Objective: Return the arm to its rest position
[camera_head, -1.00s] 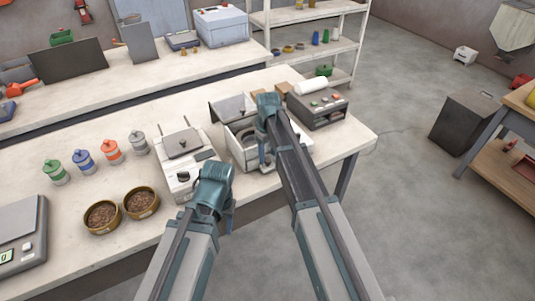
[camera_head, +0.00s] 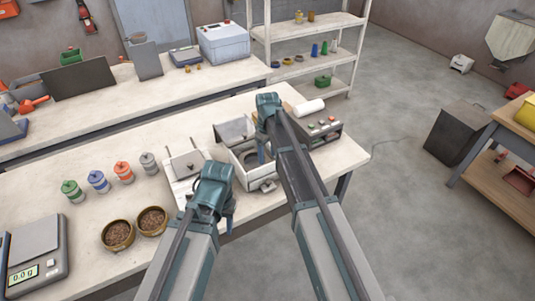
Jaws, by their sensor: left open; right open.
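My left arm comes in from the bottom left, and its gripper (camera_head: 228,222) hangs at the near edge of the workbench (camera_head: 262,212), right of the two pellet bowls. The fingers are small and partly hidden by the wrist. My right arm reaches further up the picture, and its gripper (camera_head: 262,152) points down over the white open-topped box (camera_head: 245,163) with a raised grey lid. The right wrist hides part of this box. I see nothing held in either gripper.
A scale (camera_head: 36,254) reading 0.0 g, two pellet bowls (camera_head: 118,236) and several coloured canisters (camera_head: 98,181) stand on the left. A white machine (camera_head: 184,168) and a dark control box (camera_head: 322,131) flank the open box.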

